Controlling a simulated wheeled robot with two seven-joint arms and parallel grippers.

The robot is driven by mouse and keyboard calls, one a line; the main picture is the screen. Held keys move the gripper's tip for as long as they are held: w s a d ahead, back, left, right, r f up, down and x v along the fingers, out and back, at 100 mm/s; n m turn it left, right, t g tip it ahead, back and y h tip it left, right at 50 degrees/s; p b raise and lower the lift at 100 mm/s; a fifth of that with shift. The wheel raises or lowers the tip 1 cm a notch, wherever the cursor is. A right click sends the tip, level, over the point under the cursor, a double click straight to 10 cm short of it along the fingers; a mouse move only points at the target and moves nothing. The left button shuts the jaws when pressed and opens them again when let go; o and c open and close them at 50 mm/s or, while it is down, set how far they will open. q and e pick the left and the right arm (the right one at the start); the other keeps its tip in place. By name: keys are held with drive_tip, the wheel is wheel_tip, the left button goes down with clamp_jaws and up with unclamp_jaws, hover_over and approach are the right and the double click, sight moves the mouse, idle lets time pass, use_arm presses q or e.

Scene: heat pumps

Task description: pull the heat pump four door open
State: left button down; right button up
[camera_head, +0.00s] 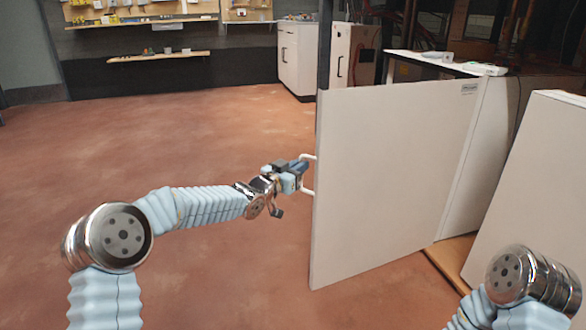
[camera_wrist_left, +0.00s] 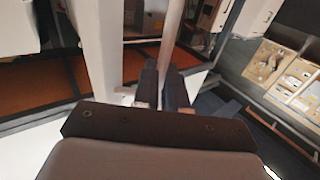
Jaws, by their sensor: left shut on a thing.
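The heat pump four door (camera_head: 390,180) is a large white panel that stands out from its white cabinet (camera_head: 478,165) at an angle, clearly open. A white bar handle (camera_head: 307,158) sticks out at its left edge. My left gripper (camera_head: 300,172) is shut on the handle beside that edge. In the left wrist view the dark fingers (camera_wrist_left: 163,88) close around a pale bar (camera_wrist_left: 170,55). My right arm shows only in part at the lower right of the head view, and its gripper is out of frame.
Another white panel (camera_head: 540,190) stands at the right, near a wooden base (camera_head: 455,262). Reddish floor (camera_head: 190,140) is clear to the left, up to a far workbench wall (camera_head: 160,50).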

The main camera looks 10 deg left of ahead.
use_arm(q)
drive_tip(key=shift+s+d+r+h, duration=0.2)
drive_tip(key=shift+d+h, duration=0.1)
drive_tip(key=shift+d, duration=0.4)
drive_tip(key=c, duration=1.4)
unclamp_jaws()
drive_tip(key=shift+w, duration=0.1)
drive_tip(key=shift+c, duration=0.2)
drive_tip(key=v, duration=1.4)
drive_tip(key=shift+p, duration=0.4)
drive_tip(key=shift+w+a, duration=0.1)
drive_tip(key=shift+a, duration=0.05)
